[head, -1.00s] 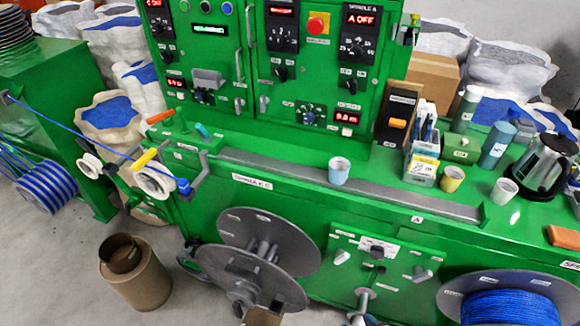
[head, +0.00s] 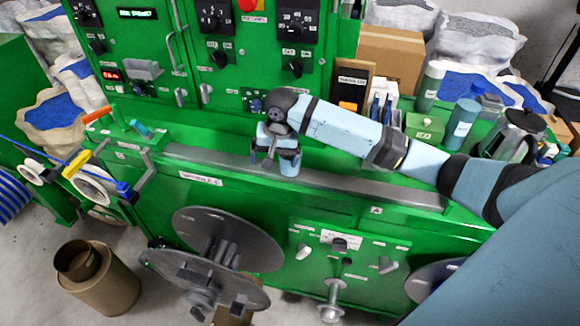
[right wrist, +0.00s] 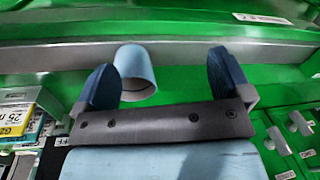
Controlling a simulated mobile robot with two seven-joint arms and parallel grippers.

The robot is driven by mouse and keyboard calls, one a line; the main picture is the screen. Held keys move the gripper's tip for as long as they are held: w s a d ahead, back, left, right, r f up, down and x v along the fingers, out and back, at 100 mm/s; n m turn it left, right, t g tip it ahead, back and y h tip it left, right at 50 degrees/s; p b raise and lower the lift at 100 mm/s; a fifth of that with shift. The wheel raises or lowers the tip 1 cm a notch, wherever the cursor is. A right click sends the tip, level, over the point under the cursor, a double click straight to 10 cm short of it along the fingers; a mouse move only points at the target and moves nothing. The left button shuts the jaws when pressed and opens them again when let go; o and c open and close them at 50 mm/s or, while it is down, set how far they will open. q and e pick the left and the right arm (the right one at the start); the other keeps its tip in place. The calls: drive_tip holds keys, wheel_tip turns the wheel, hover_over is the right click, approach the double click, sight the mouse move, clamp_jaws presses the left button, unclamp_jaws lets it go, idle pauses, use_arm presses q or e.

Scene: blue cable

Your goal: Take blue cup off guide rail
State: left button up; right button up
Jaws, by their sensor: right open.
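The light blue cup (head: 289,166) stands on the grey guide rail (head: 350,185) of the green machine. In the head view my right gripper partly covers it. My right gripper (head: 271,158) is at the cup, pointing down toward the rail. In the right wrist view the cup (right wrist: 137,68) shows between the two dark blue fingers, much closer to the left finger and overlapped by it. The right gripper (right wrist: 162,60) is wide open, with a clear gap to the right finger. I cannot tell whether the left finger touches the cup. My left gripper is not in view.
Behind my right arm on the machine top are a green box (head: 425,127), bottles (head: 461,124) and a kettle (head: 510,137). The control cabinet (head: 225,70) rises behind the rail. Large grey reels (head: 215,262) sit in front, below. The rail left of the gripper is clear.

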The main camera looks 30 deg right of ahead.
drive_tip(key=w+d+r+m+g+h, duration=0.1)
drive_tip(key=w+d+r+m, duration=0.15)
drive_tip(key=d+r, duration=0.35)
drive_tip(key=shift+m, duration=0.35)
drive_tip(key=f, duration=0.7)
drive_tip(key=shift+s+f+p, duration=0.1)
drive_tip(key=shift+s+p, duration=0.1)
drive_tip(key=shift+p, duration=0.2)
drive_tip(key=f, duration=0.2)
drive_tip(key=f+p, duration=0.1)
drive_tip(key=f, duration=0.1)
drive_tip(key=shift+s+a, duration=0.1)
drive_tip(key=shift+s, duration=0.25)
drive_tip(key=shift+f, duration=0.65)
drive_tip(key=c, duration=1)
drive_tip(key=shift+r, duration=0.15)
